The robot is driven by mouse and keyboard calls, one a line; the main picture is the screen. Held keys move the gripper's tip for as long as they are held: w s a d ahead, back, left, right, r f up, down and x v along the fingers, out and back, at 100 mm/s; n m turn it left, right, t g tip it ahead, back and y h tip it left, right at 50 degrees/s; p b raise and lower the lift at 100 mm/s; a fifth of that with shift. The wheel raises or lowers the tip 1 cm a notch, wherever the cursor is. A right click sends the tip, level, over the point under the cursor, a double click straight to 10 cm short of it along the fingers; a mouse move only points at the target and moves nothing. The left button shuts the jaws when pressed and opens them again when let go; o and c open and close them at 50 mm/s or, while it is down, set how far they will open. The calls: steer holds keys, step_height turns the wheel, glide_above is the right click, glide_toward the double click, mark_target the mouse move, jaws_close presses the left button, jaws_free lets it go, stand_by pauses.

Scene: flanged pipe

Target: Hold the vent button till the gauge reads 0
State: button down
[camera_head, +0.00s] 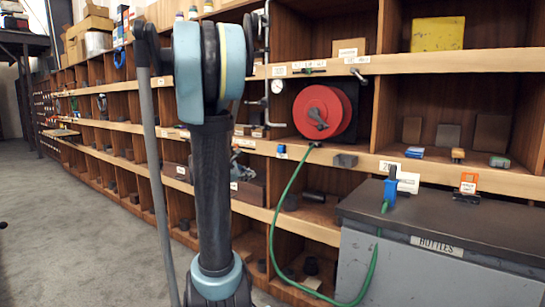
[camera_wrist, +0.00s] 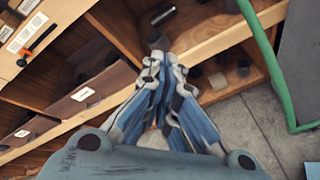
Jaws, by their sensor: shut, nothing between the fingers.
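A small white round gauge (camera_head: 277,86) is mounted beside a thin vertical pipe (camera_head: 267,45) at the front of the shelving in the head view. Its dial is too small to read. I cannot make out which part is the vent button. A small blue item (camera_head: 281,150) sits on the shelf edge below the gauge, too small to identify. My gripper (camera_wrist: 164,64) shows in the wrist view, with its fingertips together and nothing between them. It points toward the lower wooden shelves, and no gauge or button shows in that view. My gripper is out of the head view.
A red hose reel (camera_head: 322,112) hangs right of the gauge. Its green hose (camera_head: 283,195) loops down to a blue nozzle (camera_head: 391,187) on a grey chest (camera_head: 425,270). Wooden shelving (camera_head: 440,63) fills the right and back. Grey floor (camera_head: 75,220) is open at left.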

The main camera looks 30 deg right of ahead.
steer(key=w+d+r+n+t+h, duration=0.1)
steer(key=w+d+r+n+h, duration=0.3)
steer(key=w+d+n, duration=0.5)
steer(key=shift+w+d+t, duration=0.4)
steer(key=shift+w+d, duration=0.05)
steer(key=shift+w, duration=0.55)
steer(key=shift+r, duration=0.1)
glide_toward(281, 149)
steer(key=w+d+f, duration=0.2)
steer(key=w+d, duration=0.2)
steer(key=d, duration=0.1)
steer(key=shift+w+d+f, duration=0.1)
steer(key=shift+w+d, duration=0.1)
steer(key=shift+w, duration=0.25)
steer(key=shift+d, duration=0.1)
